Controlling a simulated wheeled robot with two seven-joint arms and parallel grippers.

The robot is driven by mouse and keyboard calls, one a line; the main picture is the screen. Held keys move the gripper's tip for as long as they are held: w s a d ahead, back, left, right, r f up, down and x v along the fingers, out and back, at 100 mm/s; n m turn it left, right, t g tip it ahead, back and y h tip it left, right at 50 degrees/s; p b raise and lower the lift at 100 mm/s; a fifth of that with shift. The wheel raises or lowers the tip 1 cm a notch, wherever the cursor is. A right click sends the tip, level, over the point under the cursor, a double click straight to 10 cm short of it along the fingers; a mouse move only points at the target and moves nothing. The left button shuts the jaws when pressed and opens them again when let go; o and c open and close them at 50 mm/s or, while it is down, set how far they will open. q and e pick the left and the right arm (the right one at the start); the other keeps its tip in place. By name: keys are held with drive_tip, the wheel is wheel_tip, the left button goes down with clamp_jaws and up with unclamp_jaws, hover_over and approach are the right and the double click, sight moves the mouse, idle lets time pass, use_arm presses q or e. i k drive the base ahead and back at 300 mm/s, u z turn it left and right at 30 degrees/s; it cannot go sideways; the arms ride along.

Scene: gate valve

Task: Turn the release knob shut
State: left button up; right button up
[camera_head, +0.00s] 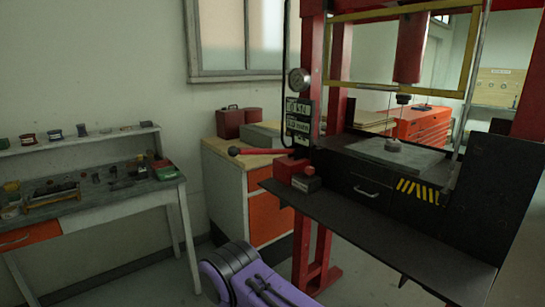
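A red-framed press stands at the right, with a round gauge (299,81) on its left post. A red box (289,168) is beside the block. Neither of my grippers is in view.
The black shelf (390,225) juts out in front of the press and is mostly bare. An orange-fronted cabinet (228,189) stands behind, left of the press. A cluttered workbench (100,205) is at the far left. Open floor lies between bench and press.

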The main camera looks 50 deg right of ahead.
sight(309, 169)
drive_tip(key=i, duration=0.95)
drive_tip(key=z, duration=2.45)
